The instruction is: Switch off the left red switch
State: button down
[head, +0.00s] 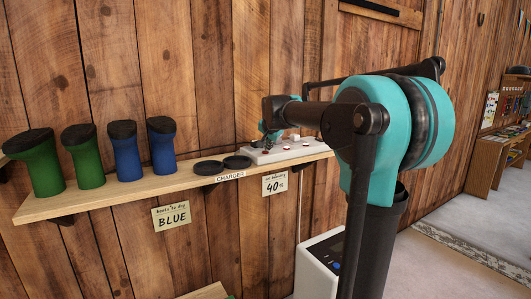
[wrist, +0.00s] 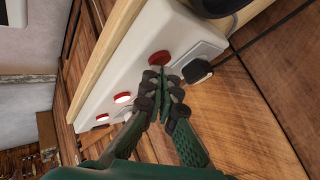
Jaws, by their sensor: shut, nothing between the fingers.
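The white power strip (head: 258,157) lies on the wall shelf, right of the black charging pads. In the wrist view the strip (wrist: 138,50) carries three red switches. The left switch (wrist: 158,58), nearest the pads, looks plain dark red with no glow. The middle switch (wrist: 122,98) and the right switch (wrist: 102,118) show bright white glowing tops. My gripper (wrist: 166,82) is shut and empty, its fingertips right beside the left switch; I cannot tell if they touch it. In the head view my gripper (head: 268,134) is over the strip's left part and hides the left switch.
A black plug (wrist: 196,70) sits in the strip beside the left switch. Two black charging pads (head: 222,164) lie left of the strip. Green boots (head: 40,168) and blue boots (head: 162,150) stand farther left on the shelf (head: 130,192). The plank wall is close behind.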

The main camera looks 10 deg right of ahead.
jog(key=shift+r, duration=0.2)
jog(key=shift+r, duration=2.95)
jog(key=s+d+f+n+g, duration=0.1)
jog(key=s+f+n, duration=0.3)
jog(key=s+f, duration=1.5)
jog(key=s+d+f+n+g, duration=0.2)
jog(key=s+f+n, duration=0.3)
jog(key=s+f, duration=1.4)
notch_tip(320, 180, down, 2)
jog(key=shift+s+d+g, duration=0.15)
jog(key=shift+s+g, duration=0.25)
jog(key=shift+g, duration=0.5)
